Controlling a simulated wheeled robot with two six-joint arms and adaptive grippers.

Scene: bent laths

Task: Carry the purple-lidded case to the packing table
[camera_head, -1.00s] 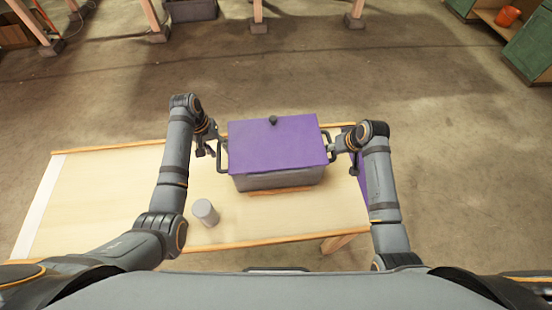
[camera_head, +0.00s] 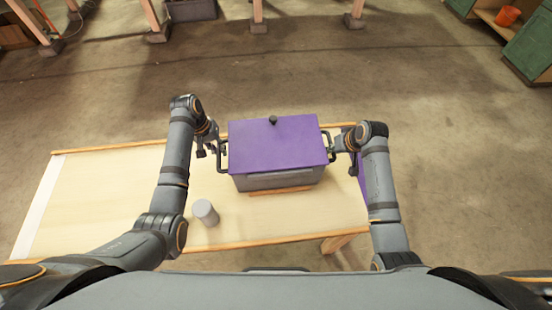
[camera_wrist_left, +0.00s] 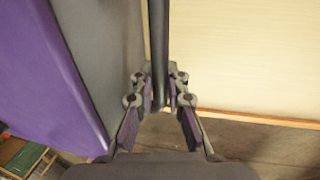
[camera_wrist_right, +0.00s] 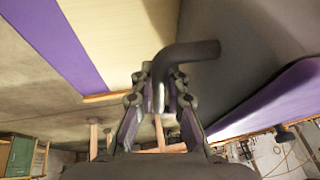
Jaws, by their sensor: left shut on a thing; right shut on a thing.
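The purple-lidded case (camera_head: 275,145) has a grey body, a dark knob on its lid and a dark handle on each side. It is over the light wooden table (camera_head: 120,190), near its right part; I cannot tell whether it touches the top. My left gripper (camera_head: 216,145) is shut on the case's left handle, and the left wrist view shows the handle bar (camera_wrist_left: 159,60) between the fingers. My right gripper (camera_head: 342,143) is shut on the right handle, which shows between the fingers in the right wrist view (camera_wrist_right: 185,55).
A grey cylinder (camera_head: 205,212) stands on the table in front of the case, to the left. A purple strip (camera_head: 361,180) marks the table's right end, and a white strip (camera_head: 38,208) its left end. Green cabinets (camera_head: 530,50) stand at the far right.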

